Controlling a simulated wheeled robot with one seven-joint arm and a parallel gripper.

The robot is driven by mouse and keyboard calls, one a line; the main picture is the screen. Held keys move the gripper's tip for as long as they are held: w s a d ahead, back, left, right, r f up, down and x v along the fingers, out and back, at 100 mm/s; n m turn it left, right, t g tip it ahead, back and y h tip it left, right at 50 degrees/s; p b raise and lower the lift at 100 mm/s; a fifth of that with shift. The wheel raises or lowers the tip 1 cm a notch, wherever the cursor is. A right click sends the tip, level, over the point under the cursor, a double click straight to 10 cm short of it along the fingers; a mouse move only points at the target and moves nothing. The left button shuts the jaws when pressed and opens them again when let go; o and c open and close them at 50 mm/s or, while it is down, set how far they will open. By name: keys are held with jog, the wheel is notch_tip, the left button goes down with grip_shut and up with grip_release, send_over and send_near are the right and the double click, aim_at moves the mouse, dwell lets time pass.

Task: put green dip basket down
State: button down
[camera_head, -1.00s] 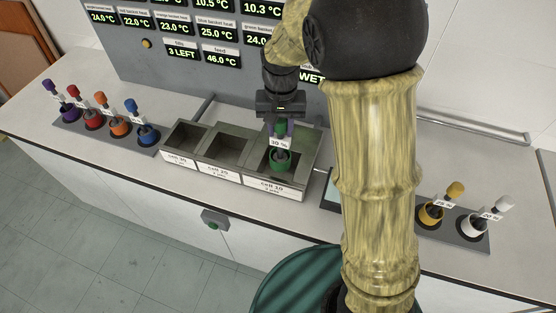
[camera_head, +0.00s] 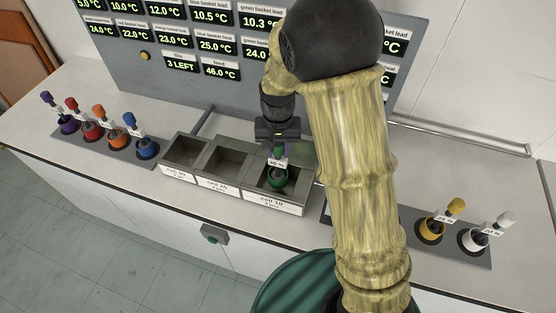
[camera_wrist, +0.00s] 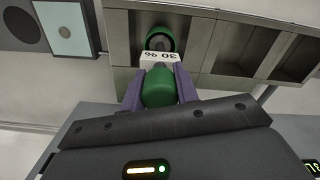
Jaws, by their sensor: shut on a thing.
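The green dip basket (camera_head: 278,179) has a green handle, a white tag reading 30 % and a round green cup below. It hangs upright in or just over the right cell (camera_head: 275,208) of the tank row; I cannot tell whether its bottom touches the cell floor. My gripper (camera_head: 277,150) is above that cell with its jaws shut on the basket's handle. In the wrist view the purple fingers of my gripper (camera_wrist: 160,92) clasp the green handle (camera_wrist: 159,88) from both sides. The cup (camera_wrist: 160,40) shows past the tag inside the cell.
Two empty cells (camera_head: 222,183) adjoin on the left. Purple, red, orange and blue baskets stand on a grey rack (camera_head: 105,145) further left. Yellow (camera_head: 431,230) and white (camera_head: 474,239) baskets stand on the right. A display panel (camera_head: 150,60) rises behind the cells.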

aim_at(280, 158)
jog(key=shift+f, duration=0.3)
jog(key=shift+d, duration=0.25)
notch_tip(280, 158, down, 3)
jog(key=shift+s+f+p, duration=0.15)
jog(key=shift+p, duration=0.35)
jog(key=shift+a+f, duration=0.1)
jog(key=shift+f, duration=0.15)
jog(key=shift+f, duration=0.2)
jog(key=c, duration=1.1)
grip_release()
jog(key=shift+o, duration=0.2)
